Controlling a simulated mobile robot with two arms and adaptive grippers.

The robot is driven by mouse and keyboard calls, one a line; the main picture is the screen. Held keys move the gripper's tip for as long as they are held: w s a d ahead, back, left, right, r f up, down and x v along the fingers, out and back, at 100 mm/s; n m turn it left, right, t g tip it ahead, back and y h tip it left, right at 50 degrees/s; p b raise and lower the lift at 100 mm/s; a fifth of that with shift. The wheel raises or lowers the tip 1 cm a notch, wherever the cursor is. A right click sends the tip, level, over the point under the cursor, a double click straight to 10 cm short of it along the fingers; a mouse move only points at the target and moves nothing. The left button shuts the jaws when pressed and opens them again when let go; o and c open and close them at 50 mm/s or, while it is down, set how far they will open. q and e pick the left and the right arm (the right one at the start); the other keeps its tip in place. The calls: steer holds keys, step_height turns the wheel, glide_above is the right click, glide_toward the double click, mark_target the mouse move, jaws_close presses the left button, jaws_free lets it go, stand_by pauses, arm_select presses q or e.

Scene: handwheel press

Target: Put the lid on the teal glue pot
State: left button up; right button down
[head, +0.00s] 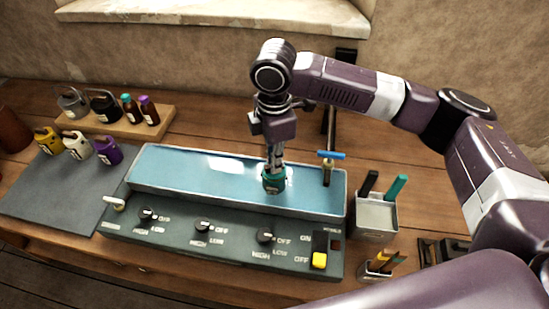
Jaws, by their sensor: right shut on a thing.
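The teal glue pot (274,184), with a pale label on its front, stands in the blue bath of the long heater (152,195), right of its middle. My right gripper (275,165) points straight down at the pot's top. Its fingers are narrower than the pot and are shut on the lid, which is mostly hidden between the fingers and the pot. I cannot tell whether the lid is fully seated. My left gripper is not in view.
Yellow (48,140), white (77,146) and purple (107,152) pots stand on a grey mat (40,190) at left. A wooden board (168,116) behind holds pots and bottles. A blue-handled tap (330,156) rises close right of the gripper. A metal bin (375,218) stands right.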

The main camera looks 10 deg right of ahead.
steer(key=c, duration=1.5)
jaws_free()
steer(key=shift+o, duration=0.2)
steer(key=shift+r, duration=0.1)
steer(key=shift+r+p, duration=3.45)
steer(key=shift+p, duration=0.8)
jaws_close()
steer(key=shift+f, duration=0.1)
